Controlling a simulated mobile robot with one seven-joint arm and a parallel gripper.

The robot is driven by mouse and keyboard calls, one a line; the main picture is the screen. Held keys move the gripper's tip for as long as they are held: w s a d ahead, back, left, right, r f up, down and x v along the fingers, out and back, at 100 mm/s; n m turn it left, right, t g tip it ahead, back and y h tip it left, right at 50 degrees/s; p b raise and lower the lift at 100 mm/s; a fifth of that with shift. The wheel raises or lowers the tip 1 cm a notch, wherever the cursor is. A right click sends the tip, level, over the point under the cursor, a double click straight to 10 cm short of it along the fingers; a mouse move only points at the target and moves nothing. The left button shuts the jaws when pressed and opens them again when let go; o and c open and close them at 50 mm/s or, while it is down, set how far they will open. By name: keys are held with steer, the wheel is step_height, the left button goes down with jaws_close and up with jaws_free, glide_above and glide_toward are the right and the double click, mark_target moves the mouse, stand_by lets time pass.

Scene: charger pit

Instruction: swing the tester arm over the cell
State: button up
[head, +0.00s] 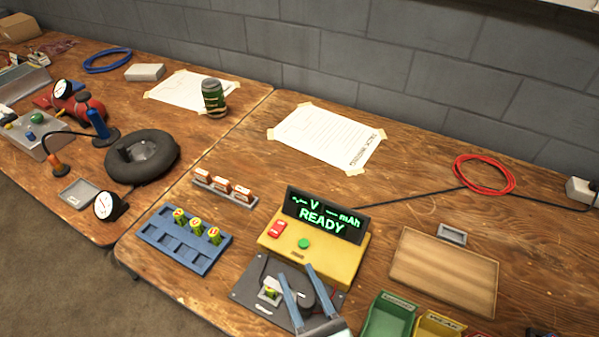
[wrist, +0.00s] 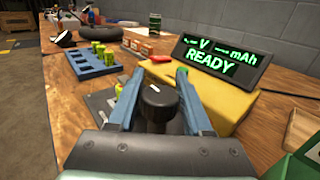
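The yellow tester (head: 313,250) shows READY in green on its dark display, also in the wrist view (wrist: 228,100). On the grey plate (head: 246,290) in front of it, a yellow-green cell (head: 270,291) sits in a small pale holder. A black knob (wrist: 158,100), apparently on the tester arm, stands on the plate to the right of the cell. The rest of the tester arm is largely hidden. My gripper (wrist: 160,72) is open, with its blue-grey fingers on either side of the knob. I see no clear grip on it. In the head view, the gripper (head: 297,272) reaches in from the bottom.
A blue rack (head: 180,243) with several cells stands left of the tester. An orange-and-white row of packs (head: 224,188) lies behind it. A wooden board (head: 445,272) and a green bin (head: 388,318) are to the right. The bench between the tester and the paper sheet is clear.

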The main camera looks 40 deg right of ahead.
steer(key=shift+o, duration=1.3)
steer(key=v, duration=1.3)
steer(key=shift+r+b, duration=0.1)
steer(key=shift+b, duration=0.3)
